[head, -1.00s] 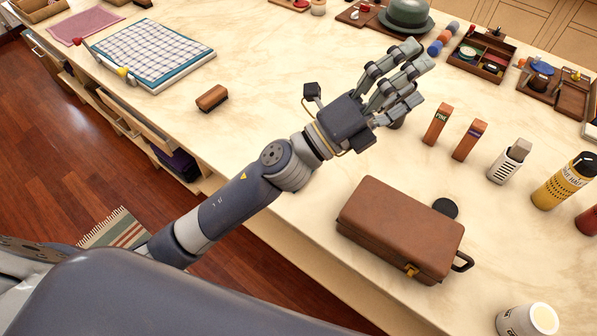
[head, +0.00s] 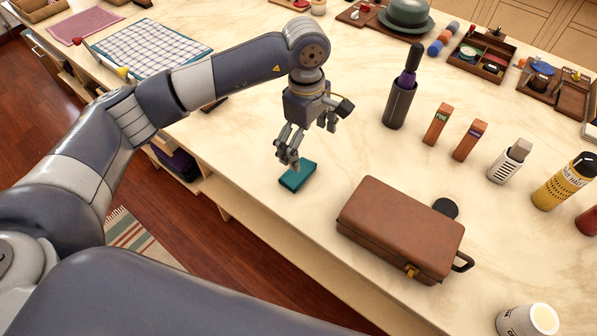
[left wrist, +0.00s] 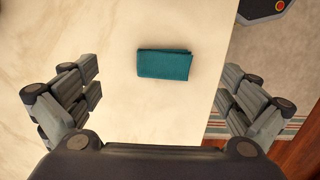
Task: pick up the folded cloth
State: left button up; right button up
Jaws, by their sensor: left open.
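The folded cloth (head: 298,176) is a small teal rectangle lying flat on the pale worktop, near its front edge. It also shows in the left wrist view (left wrist: 164,64), ahead of the fingers and centred between them. My left gripper (head: 290,160) points down just above and beside the cloth in the head view. In the left wrist view its fingers (left wrist: 165,95) are spread wide apart with nothing between them. A gap to the cloth seems to remain. My right gripper is in neither view.
A brown leather case (head: 400,228) lies right of the cloth. A dark cup with a purple-handled item (head: 401,98) stands behind it. The worktop's front edge runs close to the cloth.

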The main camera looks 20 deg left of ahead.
pick_arm(q)
jog(key=shift+w+a+f+y, duration=0.15)
jog(key=shift+a+f+y, duration=0.25)
jog(key=shift+a, duration=0.4)
jog(key=p, duration=0.1)
send_over(302, 172)
jog(key=f, duration=0.4)
jog(key=shift+w+a+f, duration=0.1)
jog(key=shift+w+f, duration=0.1)
jog(key=shift+w, duration=0.15)
jog(key=f, duration=0.1)
jog(key=f+p, duration=0.1)
jog(key=f, duration=0.2)
jog(key=shift+s+f+p, duration=0.35)
jog(key=shift+f+p, duration=0.05)
jog(key=shift+w+f, duration=0.1)
jog(key=shift+f, duration=0.15)
jog(key=c, duration=1)
